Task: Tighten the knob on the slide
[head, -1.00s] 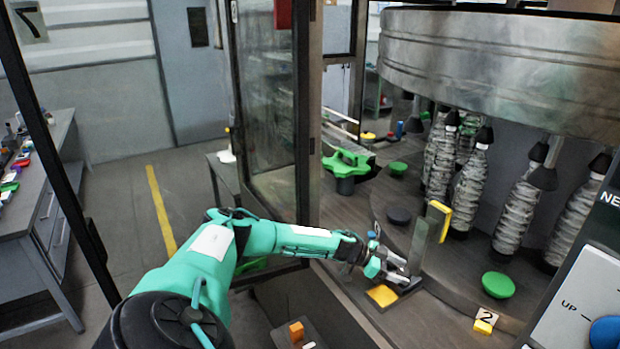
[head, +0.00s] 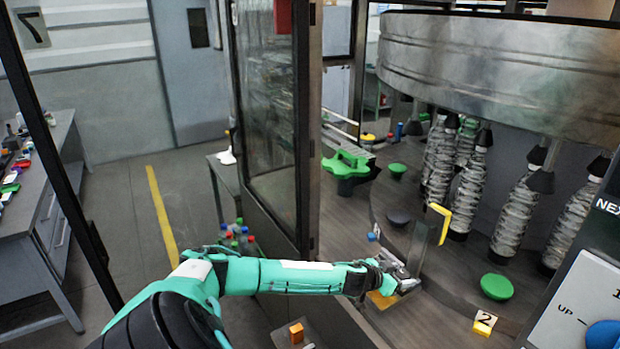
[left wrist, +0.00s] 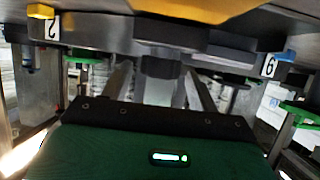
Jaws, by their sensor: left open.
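The slide shows in the head view as an upright grey plate (head: 426,246) with a yellow strip (head: 438,222) at its top, at the edge of the round machine table. In the left wrist view, a dark grey faceted piece, which looks like the knob (left wrist: 160,66), lies ahead between my open left fingers (left wrist: 160,95). I cannot tell whether the fingers touch it. The knob is hidden behind my gripper in the head view. My right gripper is out of view.
Wrapped bottles (head: 470,192) stand behind the slide. A green star-shaped part (head: 347,164) lies farther back.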

